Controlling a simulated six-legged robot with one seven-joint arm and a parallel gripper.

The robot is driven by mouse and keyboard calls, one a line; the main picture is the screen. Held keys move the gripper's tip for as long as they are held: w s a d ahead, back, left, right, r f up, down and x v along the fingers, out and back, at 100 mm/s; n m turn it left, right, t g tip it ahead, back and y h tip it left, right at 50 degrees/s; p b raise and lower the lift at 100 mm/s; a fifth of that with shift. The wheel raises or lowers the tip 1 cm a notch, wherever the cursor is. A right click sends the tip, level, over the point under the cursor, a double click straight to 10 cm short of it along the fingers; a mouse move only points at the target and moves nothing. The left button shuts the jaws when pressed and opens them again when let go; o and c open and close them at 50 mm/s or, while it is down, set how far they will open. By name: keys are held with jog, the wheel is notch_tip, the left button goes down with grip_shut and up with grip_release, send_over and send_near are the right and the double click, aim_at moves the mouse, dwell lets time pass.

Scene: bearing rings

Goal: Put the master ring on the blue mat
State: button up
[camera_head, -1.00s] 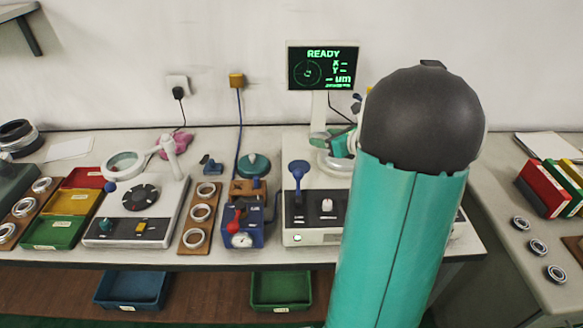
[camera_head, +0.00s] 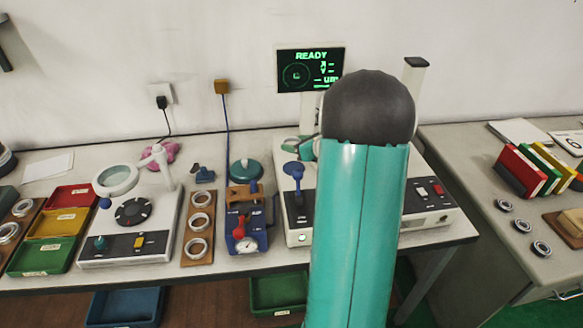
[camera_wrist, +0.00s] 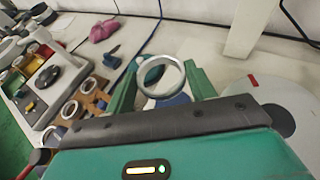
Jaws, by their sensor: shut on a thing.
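In the wrist view a silver ring (camera_wrist: 141,82), which looks like the master ring, is held between the two green fingers of my gripper (camera_wrist: 161,73). The ring is tilted toward the camera and its hole is open to view. A blue patch (camera_wrist: 176,100) shows below and behind the ring; I cannot tell whether it is the blue mat.
A white gauge unit (camera_head: 430,205) with a READY screen (camera_head: 310,70) stands around my arm. Left of it are a blue dial fixture (camera_head: 245,225), a wooden ring board (camera_head: 198,225) and colored trays (camera_head: 58,222). A right-hand table holds several bearings (camera_head: 522,226) and colored binders (camera_head: 522,170).

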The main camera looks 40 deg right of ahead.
send_over(298, 165)
jog(key=s+a, duration=0.2)
notch_tip(298, 165, down, 5)
jog(key=shift+f, duration=0.1)
jog(key=shift+s+f, duration=0.1)
jog(key=shift+f, duration=1.5)
jog(key=shift+f, duration=0.1)
jog(key=o, duration=1)
jog(key=shift+f, duration=0.1)
jog(key=shift+o, duration=0.2)
jog(key=shift+s+r, duration=0.15)
jog(key=shift+r, duration=0.15)
jog(key=v, duration=1.1)
jog(key=shift+s, duration=0.3)
